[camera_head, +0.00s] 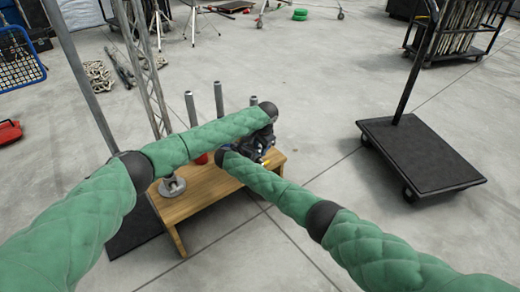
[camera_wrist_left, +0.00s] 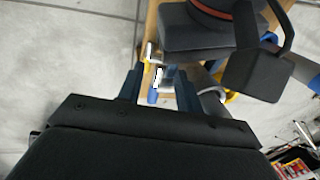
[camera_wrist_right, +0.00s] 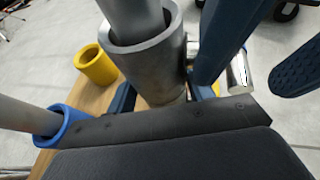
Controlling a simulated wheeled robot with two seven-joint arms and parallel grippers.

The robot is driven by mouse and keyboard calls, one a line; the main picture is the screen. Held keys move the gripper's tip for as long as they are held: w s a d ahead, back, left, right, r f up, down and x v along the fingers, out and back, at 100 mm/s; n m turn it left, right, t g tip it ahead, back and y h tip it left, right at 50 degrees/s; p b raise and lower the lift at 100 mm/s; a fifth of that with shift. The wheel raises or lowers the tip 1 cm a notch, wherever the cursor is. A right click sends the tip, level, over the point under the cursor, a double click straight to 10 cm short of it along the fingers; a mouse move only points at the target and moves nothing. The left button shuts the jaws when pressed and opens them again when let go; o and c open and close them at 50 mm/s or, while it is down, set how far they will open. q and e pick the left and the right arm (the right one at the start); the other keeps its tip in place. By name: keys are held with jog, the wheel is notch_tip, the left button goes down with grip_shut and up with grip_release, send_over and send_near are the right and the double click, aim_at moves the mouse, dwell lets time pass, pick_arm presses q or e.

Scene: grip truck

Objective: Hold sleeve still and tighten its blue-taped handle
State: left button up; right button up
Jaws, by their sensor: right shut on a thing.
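In the right wrist view, a grey metal sleeve (camera_wrist_right: 150,62) stands around a lighter tube. My right gripper (camera_wrist_right: 160,98) is shut on the sleeve. A short silver handle (camera_wrist_right: 238,70) sticks out to the sleeve's right, between the spread dark-blue fingers of my left gripper (camera_wrist_right: 258,62). In the left wrist view, the left fingers (camera_wrist_left: 158,90) are apart, with a small blue piece (camera_wrist_left: 152,96), apparently the handle's tape, between them; I cannot tell whether they touch it. In the head view both grippers meet over the wooden bench (camera_head: 200,200), and my arms hide the sleeve.
A yellow collar (camera_wrist_right: 97,66) and a blue collar (camera_wrist_right: 68,126) around a tube stand beside the sleeve. Several upright tubes (camera_head: 191,108) and a red collar (camera_head: 200,159) are at the bench. A black cart (camera_head: 420,155) stands to the right; floor between is clear.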

pick_arm(q)
jog(key=shift+f, duration=0.35)
jog(key=shift+c, duration=0.2)
grip_shut()
jog(key=shift+w, duration=0.1)
jog(key=shift+w+d+r+g+y, duration=0.2)
jog(key=shift+g+y, duration=0.3)
jog(key=shift+y, duration=0.25)
jog(key=shift+w+d+r+g+y, duration=0.1)
jog(key=shift+w+g+y, duration=0.05)
jog(key=shift+g+y, duration=0.45)
jog(key=shift+w+d+r+g+y, duration=0.2)
jog(key=shift+g+y, duration=0.2)
jog(key=shift+y, duration=0.45)
jog(key=shift+a, duration=0.1)
jog(key=shift+s+m+g+y, duration=0.1)
jog(key=shift+m+g+y, duration=0.2)
